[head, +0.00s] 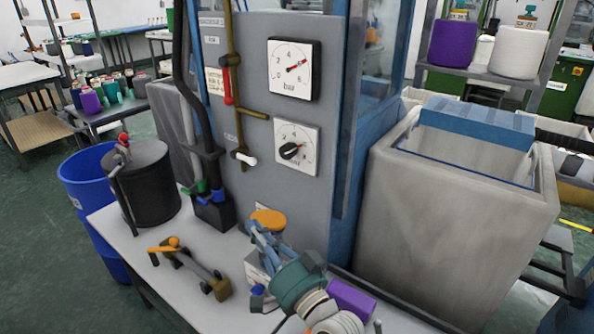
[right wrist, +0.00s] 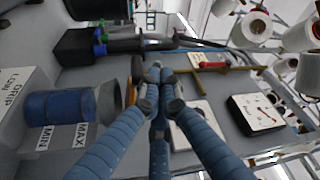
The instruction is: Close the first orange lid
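An orange lid (head: 268,218) shows as a disc at the front of the grey machine, just above the table. In the right wrist view the lid (right wrist: 136,78) is seen nearly edge-on, partly hidden behind my fingers. Beside it is a see-through container (right wrist: 62,106) with blue content and MIN and MAX labels. My right gripper (head: 262,232) has its blue fingers just in front of and below the lid. In the right wrist view its fingertips (right wrist: 156,76) are drawn together, with nothing visible between them. I cannot tell whether they touch the lid. My left gripper is out of view.
Dark hoses and a brass pipe (head: 235,90) run down the machine. A purple block (head: 351,299) is close to my right wrist. A large grey bin (head: 450,220) stands at right.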

